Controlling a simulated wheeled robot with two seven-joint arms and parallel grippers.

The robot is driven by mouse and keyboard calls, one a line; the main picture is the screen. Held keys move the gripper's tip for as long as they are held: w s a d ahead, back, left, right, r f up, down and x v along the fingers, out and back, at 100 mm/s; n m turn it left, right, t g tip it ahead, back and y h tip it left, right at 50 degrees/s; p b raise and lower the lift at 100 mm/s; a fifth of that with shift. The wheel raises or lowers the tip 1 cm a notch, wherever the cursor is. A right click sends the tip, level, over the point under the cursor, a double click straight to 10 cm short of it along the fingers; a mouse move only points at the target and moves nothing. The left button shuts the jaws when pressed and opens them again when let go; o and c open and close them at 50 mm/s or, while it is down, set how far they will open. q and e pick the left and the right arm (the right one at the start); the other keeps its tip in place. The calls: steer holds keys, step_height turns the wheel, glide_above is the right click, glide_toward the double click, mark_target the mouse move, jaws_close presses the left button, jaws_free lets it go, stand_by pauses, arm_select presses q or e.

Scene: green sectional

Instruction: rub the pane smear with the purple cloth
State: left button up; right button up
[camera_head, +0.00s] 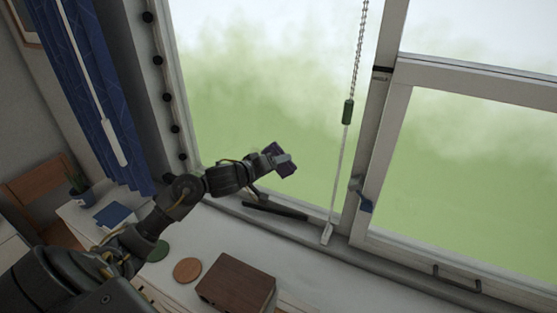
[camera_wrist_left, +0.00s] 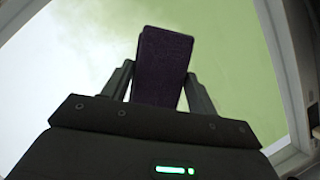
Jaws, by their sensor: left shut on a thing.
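My left gripper (camera_head: 279,161) reaches in from the left in the head view and is shut on the purple cloth (camera_head: 284,171). The cloth is a small dark purple folded pad and also shows between the fingers in the left wrist view (camera_wrist_left: 163,65). It is held in front of the lower left window pane (camera_head: 270,80); I cannot tell whether it touches the glass. The pane shows blurred green and white, and I cannot make out a distinct smear on it. My right gripper is not in view.
A cord with a dark green pull (camera_head: 348,111) hangs before the pane, right of the gripper. A blue window handle (camera_head: 361,196) sits on the frame. A dark bar (camera_head: 275,210) lies along the sill.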

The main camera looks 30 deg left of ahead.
arm_select(q)
steer(key=shift+s, duration=0.2)
steer(key=shift+s+d, duration=0.15)
steer(key=shift+s, duration=1.3)
steer(key=shift+w, duration=0.1)
steer(key=shift+d+f, duration=0.15)
steer(key=shift+d, duration=0.05)
steer(key=s+d+f+m+g+h+b, duration=0.2)
steer(key=s+d+f+m+h+b, duration=0.1)
steer(key=d, duration=0.7)
steer(key=s+d+f+m+g+h+b, duration=0.2)
steer(key=s+d+f+b, duration=0.3)
steer(key=d+f, duration=0.3)
steer(key=s+d+f+m+g+h+b, duration=0.2)
steer(key=s+d+f+m+h+b, duration=0.1)
steer(key=d, duration=0.8)
step_height(320, 180, down, 3)
steer(key=s+h+b, duration=0.1)
steer(key=b, duration=0.2)
steer(key=shift+s+d+r+m, duration=0.15)
steer(key=shift+s+d+m, duration=0.05)
steer(key=shift+d+m, duration=0.2)
